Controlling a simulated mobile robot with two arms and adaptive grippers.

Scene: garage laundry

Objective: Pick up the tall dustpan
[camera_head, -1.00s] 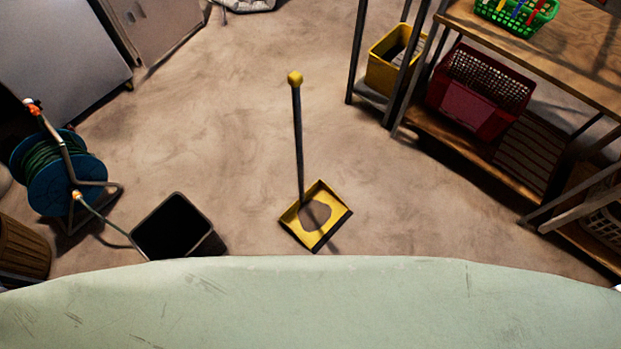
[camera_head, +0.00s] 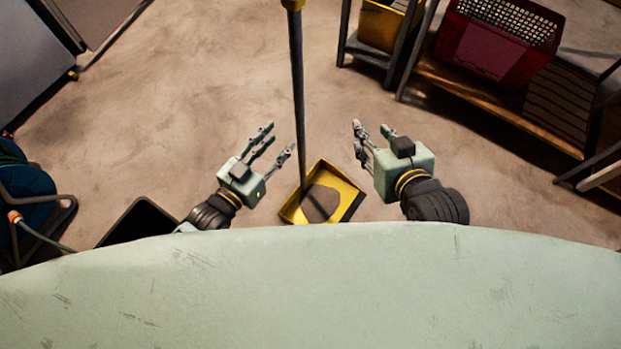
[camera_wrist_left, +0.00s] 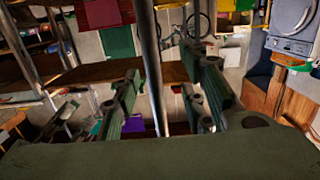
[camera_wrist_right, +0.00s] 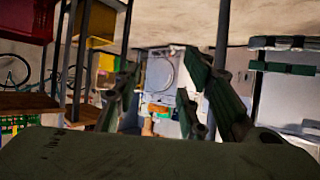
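The tall dustpan stands upright on the floor in the head view, with a yellow pan (camera_head: 345,182) holding a dark patch and a long dark handle (camera_head: 298,90) topped by a yellow knob at the top edge. My left gripper (camera_head: 276,140) is open and empty, left of the handle. My right gripper (camera_head: 364,138) is open and empty, further off on its right. A dark pole, apparently the handle, shows between the fingers in the left wrist view (camera_wrist_left: 150,60) and by the right-hand finger in the right wrist view (camera_wrist_right: 222,45). I see no contact.
A dark bin (camera_head: 140,222) and a blue hose reel (camera_head: 30,195) are at the left. Floor around the dustpan is clear.

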